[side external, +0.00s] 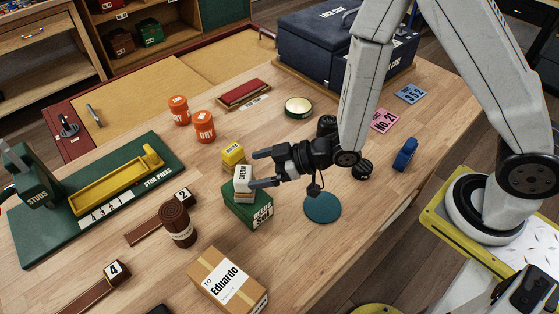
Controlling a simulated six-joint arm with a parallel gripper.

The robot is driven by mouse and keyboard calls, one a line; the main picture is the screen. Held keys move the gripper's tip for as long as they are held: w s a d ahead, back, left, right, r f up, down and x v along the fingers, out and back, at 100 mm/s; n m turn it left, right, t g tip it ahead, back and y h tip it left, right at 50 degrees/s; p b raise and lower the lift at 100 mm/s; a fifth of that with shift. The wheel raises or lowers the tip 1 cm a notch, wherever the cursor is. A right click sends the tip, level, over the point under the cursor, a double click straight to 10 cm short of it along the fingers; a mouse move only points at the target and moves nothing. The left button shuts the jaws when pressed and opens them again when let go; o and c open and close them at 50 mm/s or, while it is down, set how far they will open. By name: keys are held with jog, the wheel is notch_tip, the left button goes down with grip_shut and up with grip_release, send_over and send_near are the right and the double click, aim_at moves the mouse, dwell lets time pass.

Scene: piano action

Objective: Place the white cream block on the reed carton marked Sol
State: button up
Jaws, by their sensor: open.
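The white cream block (242,184), with dark lettering on its side, appears to stand upright on top of the green reed carton (241,212), toward its back-left part. The carton's lettering reads like "REEDS SOL". My gripper (256,169) comes in from the right with its two fingers spread. One fingertip is behind the block's top and the other is at its right front side. I cannot tell whether either finger touches the block.
A yellow block (233,152) stands just behind the carton. A blue-green disc (322,208) lies to its right, and a brown ribbed cylinder (177,225) stands to its left. The Eduardo parcel (228,282) is in front. Orange DRY tubs (204,127) stand farther back.

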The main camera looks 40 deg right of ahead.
jog(key=shift+v, duration=2.2)
jog(key=w+d+r+m+g+h, duration=0.15)
jog(key=d+m+h, duration=0.25)
jog(key=d+h, duration=0.45)
jog(key=s+d+r+m+g+h, duration=0.1)
jog(key=s+d+r+m+g, duration=0.2)
jog(key=s+d+m+g, duration=0.2)
jog(key=shift+s+d+r, duration=0.3)
jog(key=shift+s+d, duration=0.85)
jog(key=shift+d, duration=0.3)
